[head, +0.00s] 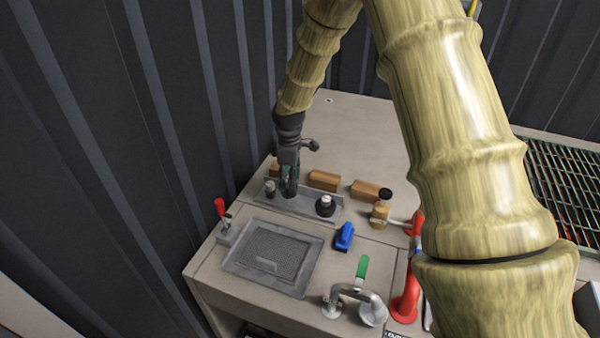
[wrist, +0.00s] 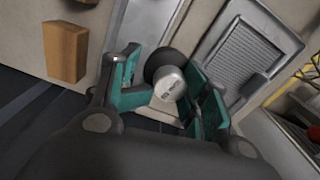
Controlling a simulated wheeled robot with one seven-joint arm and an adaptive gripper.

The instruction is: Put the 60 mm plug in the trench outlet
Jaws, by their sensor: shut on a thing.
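My gripper (head: 289,182) is over the left-middle part of a grey tray (head: 303,207). In the wrist view its teal fingers (wrist: 166,88) are shut on a dark round plug with a silver cap (wrist: 170,84). The cap's marking is too small to read, so I cannot tell its size. In the head view that plug is mostly hidden by the fingers. A small plug (head: 270,187) stands left of the gripper and a wider black plug with a pale top (head: 325,205) stands to its right. I cannot make out the trench outlet for certain.
Wooden blocks (head: 324,180) line the tray's back. Green grating (head: 565,180) lies right. The back worktop is clear.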

